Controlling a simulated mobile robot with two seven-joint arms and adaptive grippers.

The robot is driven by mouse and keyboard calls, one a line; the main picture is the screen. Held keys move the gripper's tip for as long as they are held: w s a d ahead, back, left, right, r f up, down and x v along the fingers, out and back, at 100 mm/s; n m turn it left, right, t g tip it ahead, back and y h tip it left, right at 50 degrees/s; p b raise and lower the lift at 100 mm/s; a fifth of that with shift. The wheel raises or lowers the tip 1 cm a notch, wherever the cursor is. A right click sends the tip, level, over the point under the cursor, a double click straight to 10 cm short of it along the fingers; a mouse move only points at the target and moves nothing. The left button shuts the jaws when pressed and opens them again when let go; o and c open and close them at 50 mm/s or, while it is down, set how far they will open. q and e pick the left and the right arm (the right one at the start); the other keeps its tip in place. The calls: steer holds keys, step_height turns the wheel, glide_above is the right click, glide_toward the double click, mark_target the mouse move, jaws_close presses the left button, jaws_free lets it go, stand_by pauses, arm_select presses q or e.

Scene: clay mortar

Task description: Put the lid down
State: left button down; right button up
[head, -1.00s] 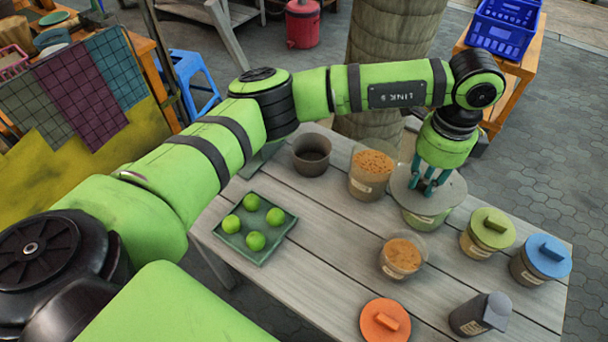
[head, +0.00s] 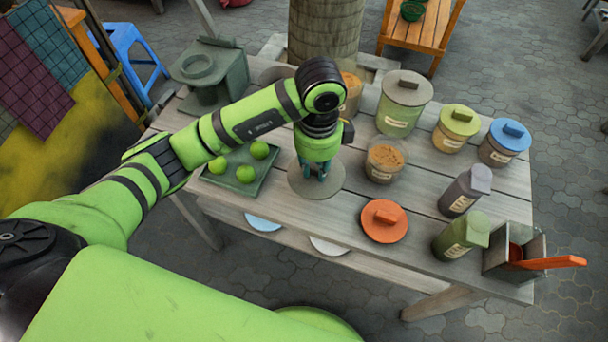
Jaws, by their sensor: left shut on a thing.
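A flat round grey lid (head: 301,187) is under my left gripper (head: 318,172). The gripper points down and is shut on the middle of the lid; its wrist hides the lid's far part. The lid looks level, between the green tray and the small open jar of orange stuff. I cannot tell whether it touches the table (head: 330,216). My right gripper is not in view.
The tray (head: 228,187) holds green balls. Beside the lid stand the small open jar (head: 385,172) and an orange lid (head: 383,230). Lidded jars (head: 400,118) stand behind. A grey box (head: 497,265) with an orange-handled tool is at the right corner.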

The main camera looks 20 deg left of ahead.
mark_target(305, 179)
arm_select(q)
steer(key=shift+a+f, duration=0.3)
steer(key=shift+a, duration=0.5)
steer(key=shift+s+a+f, duration=0.1)
steer(key=shift+a+f, duration=0.3)
steer(key=shift+f, duration=0.05)
step_height(305, 179, down, 4)
steer(key=shift+r+p, duration=0.1)
steer(key=shift+p, duration=0.35)
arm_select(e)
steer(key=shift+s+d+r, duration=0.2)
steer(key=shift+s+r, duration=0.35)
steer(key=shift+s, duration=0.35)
arm_select(q)
steer(key=shift+d, duration=0.1)
steer(key=shift+f, duration=0.2)
steer(key=c, duration=1.1)
jaws_free()
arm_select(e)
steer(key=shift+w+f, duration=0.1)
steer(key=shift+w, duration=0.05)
arm_select(q)
steer(key=shift+r, duration=0.1)
